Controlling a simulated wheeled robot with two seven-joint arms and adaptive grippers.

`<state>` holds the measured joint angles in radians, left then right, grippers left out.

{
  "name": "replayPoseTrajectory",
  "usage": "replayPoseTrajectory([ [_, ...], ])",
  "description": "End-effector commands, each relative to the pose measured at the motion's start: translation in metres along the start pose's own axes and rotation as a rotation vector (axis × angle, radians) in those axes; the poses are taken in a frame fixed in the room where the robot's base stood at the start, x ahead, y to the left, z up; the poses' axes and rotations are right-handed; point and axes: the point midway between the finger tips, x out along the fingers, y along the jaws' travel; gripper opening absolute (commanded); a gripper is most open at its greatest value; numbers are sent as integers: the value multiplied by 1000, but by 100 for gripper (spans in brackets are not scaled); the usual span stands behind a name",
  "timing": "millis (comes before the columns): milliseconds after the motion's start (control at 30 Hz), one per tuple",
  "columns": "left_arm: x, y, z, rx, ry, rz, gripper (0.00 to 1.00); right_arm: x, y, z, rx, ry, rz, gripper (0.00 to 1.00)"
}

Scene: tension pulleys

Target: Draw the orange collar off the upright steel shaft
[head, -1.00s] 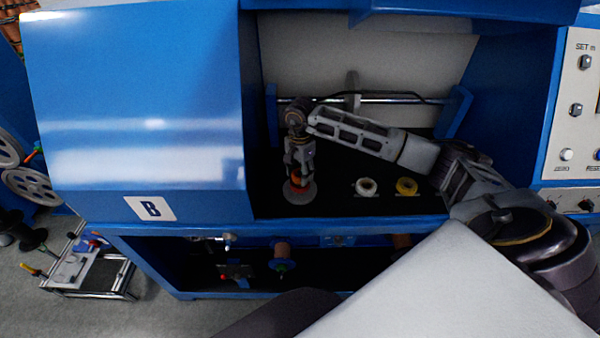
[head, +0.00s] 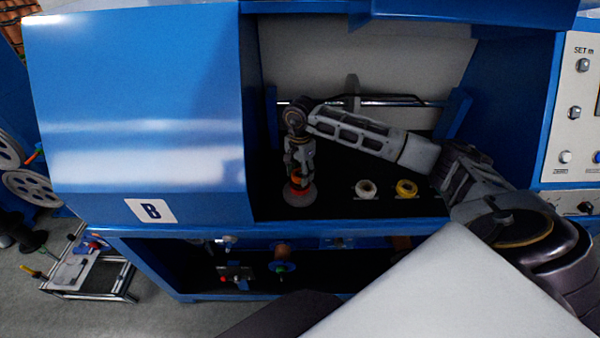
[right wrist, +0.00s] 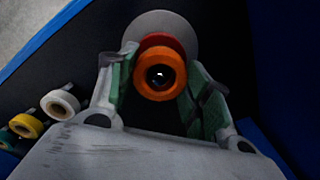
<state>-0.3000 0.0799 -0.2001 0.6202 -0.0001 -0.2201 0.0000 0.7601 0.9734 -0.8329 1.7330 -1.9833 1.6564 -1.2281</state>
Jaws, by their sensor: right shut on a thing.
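The orange collar (right wrist: 160,73) is a thick ring, seen end-on between my right fingers in the right wrist view. A small bright spot in its dark bore looks like the top of the steel shaft (right wrist: 160,74). A red ring (right wrist: 161,41) shows just behind the collar, and a pale round base (right wrist: 165,22) lies beyond. My right gripper (head: 299,177) points straight down over this base (head: 300,198) in the head view and is shut on the collar. The fingers hide most of the shaft and collar there. My left gripper is not in view.
A white ring (head: 366,188) and a yellow ring (head: 406,188) stand to the right on the black deck. A horizontal steel bar (head: 385,101) runs behind my arm. The blue housing (head: 140,110) closes off the left side.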

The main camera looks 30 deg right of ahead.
Motion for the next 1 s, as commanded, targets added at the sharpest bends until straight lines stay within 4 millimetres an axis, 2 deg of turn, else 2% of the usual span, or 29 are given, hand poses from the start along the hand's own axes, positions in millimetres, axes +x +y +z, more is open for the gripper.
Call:
replayPoseTrajectory([
  [1000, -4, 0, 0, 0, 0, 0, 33, -12, 0, 0, 0, 0, 0, 26],
])
